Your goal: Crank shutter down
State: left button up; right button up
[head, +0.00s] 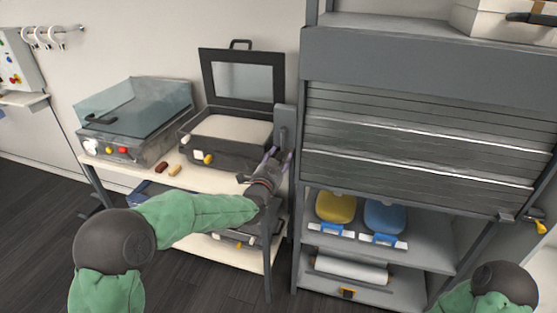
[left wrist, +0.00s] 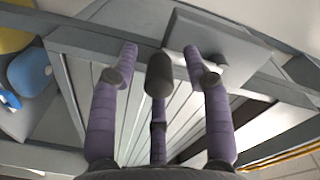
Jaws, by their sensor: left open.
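The grey slatted shutter (head: 420,140) hangs partway down the front of the cabinet, with the lower shelves open beneath it. A grey crank box (head: 285,125) is on the cabinet's left side; what looks like the same box shows in the left wrist view (left wrist: 225,50). My left gripper (head: 275,156) is beside the cabinet's left post, just below that box. My right gripper is out of view.
A pale table (head: 215,185) on the left holds a clear-lidded machine (head: 125,140) and an open-lidded case (head: 225,150). Yellow (head: 336,205) and blue (head: 385,216) items sit on the cabinet shelf. A box (head: 490,18) rests on top. Dark floor is clear in front.

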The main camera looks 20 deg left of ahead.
pick_arm(q)
jog(key=s, duration=1.2)
jog(key=shift+a, duration=0.35)
jog(key=s+d+f+n+g, duration=0.2)
jog(key=f+g, duration=0.1)
jog(key=f, duration=0.6)
jog(key=s+d+f+n+g+h, duration=0.1)
jog(key=s+f+n+g, duration=0.15)
jog(key=f, duration=0.75)
jog(key=s+d+f+n+g, duration=0.1)
jog(key=s+d+f+g, duration=0.15)
jog(key=f, duration=0.65)
jog(key=s+d+f+n+g+h, duration=0.1)
jog(key=s+d+f+n+g, duration=0.1)
jog(key=s+f, duration=0.7)
jog(key=s+d+f+n+g+h, duration=0.1)
jog(key=s+d+f+n+g, duration=0.2)
jog(key=s+f+g, duration=0.4)
jog(key=s+f+n, duration=0.1)
jog(key=s+f, duration=0.1)
jog(key=s, duration=0.4)
jog(key=shift+s+f+n, duration=0.3)
jog(key=shift+f+n, duration=0.05)
